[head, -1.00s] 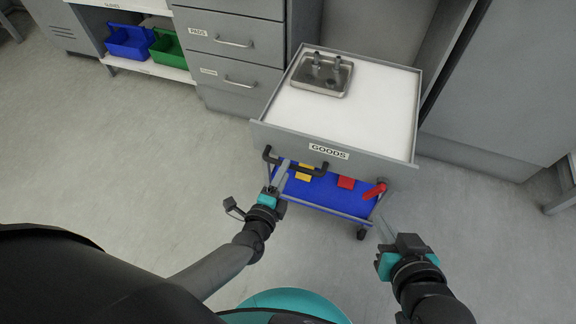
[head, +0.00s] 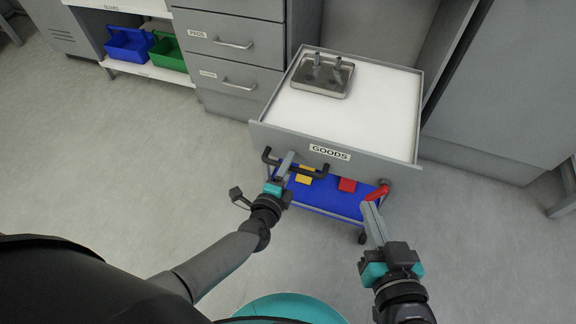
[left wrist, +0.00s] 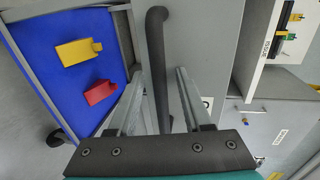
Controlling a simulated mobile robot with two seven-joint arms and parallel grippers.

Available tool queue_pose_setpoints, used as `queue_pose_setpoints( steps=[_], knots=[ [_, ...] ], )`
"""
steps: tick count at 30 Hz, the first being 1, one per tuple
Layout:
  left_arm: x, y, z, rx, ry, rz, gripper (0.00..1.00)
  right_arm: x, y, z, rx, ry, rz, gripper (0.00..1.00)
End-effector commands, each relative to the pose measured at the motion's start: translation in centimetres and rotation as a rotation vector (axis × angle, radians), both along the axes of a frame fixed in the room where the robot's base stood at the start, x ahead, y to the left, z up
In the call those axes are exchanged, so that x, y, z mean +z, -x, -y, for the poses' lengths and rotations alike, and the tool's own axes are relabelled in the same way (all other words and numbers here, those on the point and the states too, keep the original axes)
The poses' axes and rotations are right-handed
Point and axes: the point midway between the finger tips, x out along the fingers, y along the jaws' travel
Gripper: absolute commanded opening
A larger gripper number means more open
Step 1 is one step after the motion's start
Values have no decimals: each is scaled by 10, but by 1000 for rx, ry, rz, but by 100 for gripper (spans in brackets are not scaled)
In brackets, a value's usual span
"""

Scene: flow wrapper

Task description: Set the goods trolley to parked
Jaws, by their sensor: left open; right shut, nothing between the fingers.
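The goods trolley (head: 290,139) stands in front of me, with a white top, a GOODS label (head: 330,153) on its front panel and a blue lower shelf (head: 330,200). Its black handle (head: 318,174) runs across the front. My left gripper (head: 285,163) is open at the handle; in the left wrist view the black bar (left wrist: 157,60) passes between the spread fingers (left wrist: 158,98). A red lever (head: 377,193) sticks out at the trolley's front right corner. My right gripper (head: 369,206) is shut and empty, its tips right by the lever; I cannot tell if they touch.
A metal tray (head: 322,75) with two upright parts sits on the trolley top. A yellow piece (head: 305,176) and a red piece (head: 347,185) lie on the lower shelf. Grey drawers (head: 232,60) and blue and green bins stand behind left. The floor at left is clear.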

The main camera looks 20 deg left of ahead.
Motion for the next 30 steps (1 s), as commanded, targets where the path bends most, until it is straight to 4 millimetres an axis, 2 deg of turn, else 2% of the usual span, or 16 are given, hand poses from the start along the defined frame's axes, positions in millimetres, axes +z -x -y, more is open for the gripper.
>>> queue_pose_setpoints(
  steps=[2,15,30],
  knots=[
    [0,0,0,0,0,0,50,0,0,0,0,0,-1,0],
    [0,0,0,0,0,1,1,-1,0,0,1,2,-2,0],
    [0,0,0,0,0,1,0,-1,0,0,0,2,-3,0]
  ],
)
